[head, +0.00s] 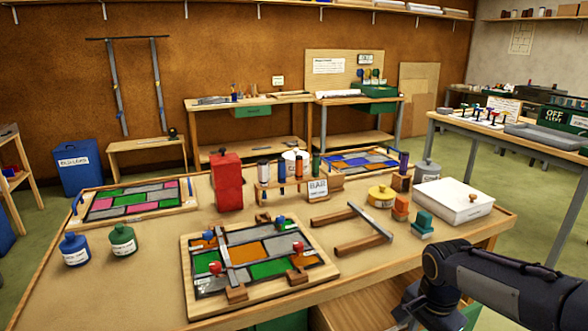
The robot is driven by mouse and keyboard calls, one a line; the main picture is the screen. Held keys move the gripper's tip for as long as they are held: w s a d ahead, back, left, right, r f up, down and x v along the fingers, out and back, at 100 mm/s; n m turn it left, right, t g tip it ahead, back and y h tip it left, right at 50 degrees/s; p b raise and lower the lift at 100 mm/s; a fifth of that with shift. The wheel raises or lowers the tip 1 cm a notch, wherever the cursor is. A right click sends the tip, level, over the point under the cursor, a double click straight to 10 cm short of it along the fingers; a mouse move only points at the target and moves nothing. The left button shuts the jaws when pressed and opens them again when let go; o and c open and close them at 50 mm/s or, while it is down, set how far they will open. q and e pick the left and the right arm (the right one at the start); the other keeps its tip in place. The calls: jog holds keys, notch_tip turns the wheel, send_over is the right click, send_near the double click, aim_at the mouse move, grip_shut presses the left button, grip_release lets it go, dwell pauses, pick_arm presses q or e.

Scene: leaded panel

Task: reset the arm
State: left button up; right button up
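My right arm (510,283) comes in from the right edge, in front of the table's front right corner. It bends at a dark joint (446,262) and runs down out of the bottom of the head view. I cannot make out any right gripper fingers. My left arm and gripper do not show. The arm overlaps the front table edge in the picture; whether it touches the table I cannot tell. The leaded panel (262,251) lies on a wooden board at the table's front middle, with a metal bar and red- and blue-knobbed clamps on it.
The table (365,270) also holds a red can (227,182), blue (75,250) and green (122,240) jars, a wooden frame with a metal bar (371,221), a yellow pot (381,196) and a white box (454,201). A side bench (520,148) stands at the right.

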jog(key=s+a+f+n+t+y+b, duration=0.25)
jog(key=s+n+b, duration=0.2)
jog(key=s, duration=0.55)
jog(key=s+a+f+n+t+y+b, duration=0.2)
jog(key=s+a+f+n+b, duration=0.15)
jog(key=s+n, duration=0.45)
notch_tip(320, 180, up, 14)
jog(key=s+m+p, duration=0.2)
jog(key=p, duration=1.1)
jog(key=shift+d, duration=0.4)
jog(key=shift+f, duration=0.15)
jog(key=shift+c, duration=0.5)
